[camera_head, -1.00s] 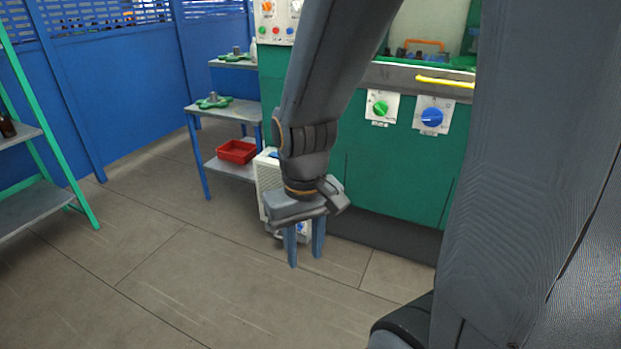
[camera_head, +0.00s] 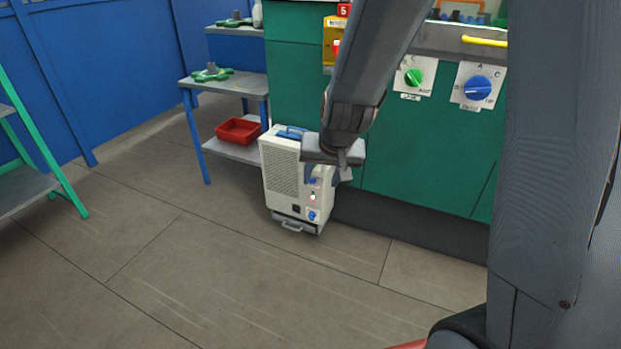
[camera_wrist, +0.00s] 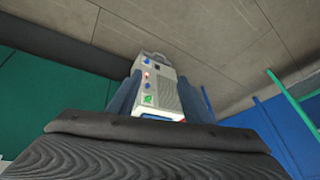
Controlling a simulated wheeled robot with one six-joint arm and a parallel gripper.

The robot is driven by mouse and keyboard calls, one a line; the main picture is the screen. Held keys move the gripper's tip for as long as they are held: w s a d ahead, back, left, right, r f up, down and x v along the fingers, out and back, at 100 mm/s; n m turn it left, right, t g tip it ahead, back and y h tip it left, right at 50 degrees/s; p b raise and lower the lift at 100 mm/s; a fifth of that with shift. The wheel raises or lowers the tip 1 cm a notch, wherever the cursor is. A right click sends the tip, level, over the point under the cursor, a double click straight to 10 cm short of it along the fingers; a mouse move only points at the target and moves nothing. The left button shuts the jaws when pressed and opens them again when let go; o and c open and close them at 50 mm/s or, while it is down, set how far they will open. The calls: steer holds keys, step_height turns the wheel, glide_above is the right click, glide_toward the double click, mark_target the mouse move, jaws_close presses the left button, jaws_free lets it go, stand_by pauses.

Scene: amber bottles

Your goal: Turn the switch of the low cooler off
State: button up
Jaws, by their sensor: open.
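The low cooler (camera_head: 281,172) is a white box with a perforated side, standing on the floor against the green counter. In the wrist view the cooler (camera_wrist: 167,92) appears upside down between my fingers. Its narrow front has a blue knob low down (camera_head: 313,215), a small red spot above it (camera_head: 313,196) and another blue part higher up. I cannot tell which is the switch. My gripper (camera_head: 323,178) is open and empty, overlapping the cooler's upper front in the head view. The wrist view shows both blue fingers of my gripper (camera_wrist: 160,97) apart. Contact is not visible.
A grey shelf unit (camera_head: 236,83) with a red tray (camera_head: 239,130) stands left of the cooler. The green counter (camera_head: 410,150) with large knobs is behind and right. Another shelf (camera_head: 22,187) is at the far left. The floor in front is clear.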

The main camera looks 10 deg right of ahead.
steer(key=w+f+m+t+h+b, duration=0.1)
steer(key=w+f+m+t+b, duration=0.1)
steer(key=w+f+b, duration=0.45)
steer(key=w+a+f+m+t+h+b, duration=0.1)
steer(key=w+f+t+b, duration=0.15)
steer(key=w, duration=0.75)
steer(key=w+f+m+t+h+b, duration=0.1)
steer(key=w+f+m+t+b, duration=0.1)
steer(key=w+f+b, duration=0.45)
steer(key=w+d+f+m+t+h+b, duration=0.3)
steer(key=w+f+m+h+b, duration=0.3)
steer(key=w+f+b, duration=0.45)
steer(key=b+x, duration=0.1)
steer(key=x, duration=0.5)
steer(key=shift+w+r+n+h, duration=0.4)
steer(key=shift+w, duration=0.05)
steer(key=shift+t, duration=0.25)
steer(key=c, duration=1.1)
